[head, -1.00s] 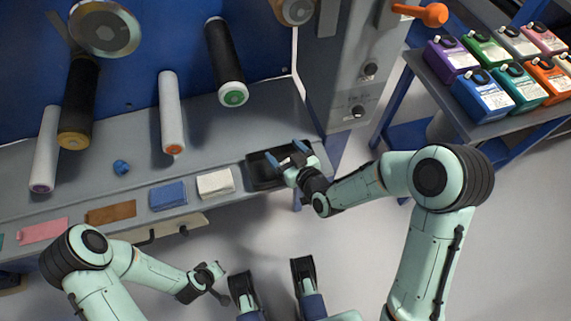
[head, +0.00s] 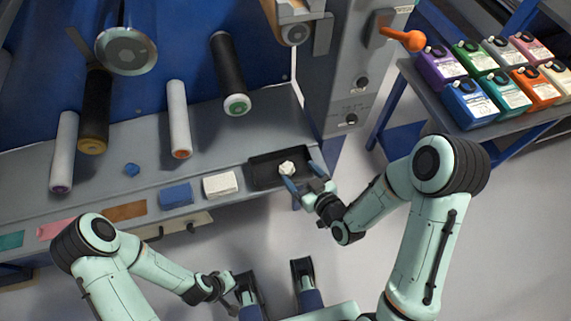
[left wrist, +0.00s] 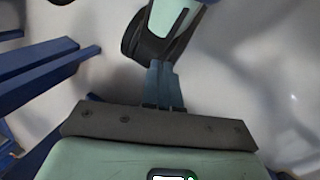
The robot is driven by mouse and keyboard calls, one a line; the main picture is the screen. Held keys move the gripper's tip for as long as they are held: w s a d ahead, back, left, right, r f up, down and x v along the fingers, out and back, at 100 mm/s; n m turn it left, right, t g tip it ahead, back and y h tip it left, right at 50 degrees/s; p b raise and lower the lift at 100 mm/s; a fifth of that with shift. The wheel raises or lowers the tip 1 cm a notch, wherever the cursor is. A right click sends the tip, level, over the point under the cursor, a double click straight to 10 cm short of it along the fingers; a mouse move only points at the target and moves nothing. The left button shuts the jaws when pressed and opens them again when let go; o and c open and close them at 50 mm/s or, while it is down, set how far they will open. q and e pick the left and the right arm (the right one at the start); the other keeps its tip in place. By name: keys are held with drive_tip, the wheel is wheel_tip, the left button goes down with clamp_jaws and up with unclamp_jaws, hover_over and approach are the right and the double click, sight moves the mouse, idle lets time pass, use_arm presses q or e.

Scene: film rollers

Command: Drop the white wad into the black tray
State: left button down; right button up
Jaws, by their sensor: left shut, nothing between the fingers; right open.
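The white wad (head: 287,168) is a small crumpled lump inside the black tray (head: 261,172), near the tray's middle. The tray sits at the right end of the grey ledge. My right gripper (head: 299,172) is open at the tray's front right, with its blue fingers reaching over the rim. The wad lies just beyond its fingertips and does not look gripped. My left gripper (head: 229,281) is low in the head view, far from the tray. In the left wrist view its blue fingers (left wrist: 163,82) are together and empty.
A white cloth stack (head: 220,185) and a blue one (head: 176,196) lie left of the tray. Several coloured jugs (head: 470,105) stand on a cart at the right.

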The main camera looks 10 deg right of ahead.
use_arm(q)
drive_tip(key=s+d+r+g+p, duration=0.1)
drive_tip(key=s+r+g+p, duration=0.1)
drive_tip(key=s+r+p, duration=0.2)
wheel_tip(320, 180, up, 3)
drive_tip(key=shift+s+d+f+h+p, duration=0.15)
drive_tip(key=shift+s+h+p, duration=0.15)
drive_tip(key=shift+p, duration=0.9)
use_arm(e)
drive_tip(key=v, duration=0.3)
drive_tip(key=shift+s, duration=0.35)
drive_tip(key=s+f+m+g+h+p, duration=0.1)
drive_tip(key=s+f+m+g+p, duration=0.25)
drive_tip(key=s+f+g, duration=0.4)
use_arm(q)
wheel_tip(320, 180, up, 7)
drive_tip(key=w+p, duration=0.2)
drive_tip(key=p, duration=0.1)
drive_tip(key=shift+w, duration=0.35)
use_arm(e)
drive_tip(key=s+a+f+m+g, duration=0.1)
drive_tip(key=s+m+g, duration=0.1)
drive_tip(key=s, duration=0.4)
drive_tip(key=s+a+f+m+g, duration=0.1)
drive_tip(key=s+f+m+g, duration=0.1)
drive_tip(key=s+g, duration=0.3)
drive_tip(key=shift+s+a+f, duration=0.35)
drive_tip(key=shift+s, duration=0.25)
drive_tip(key=shift+g, duration=0.25)
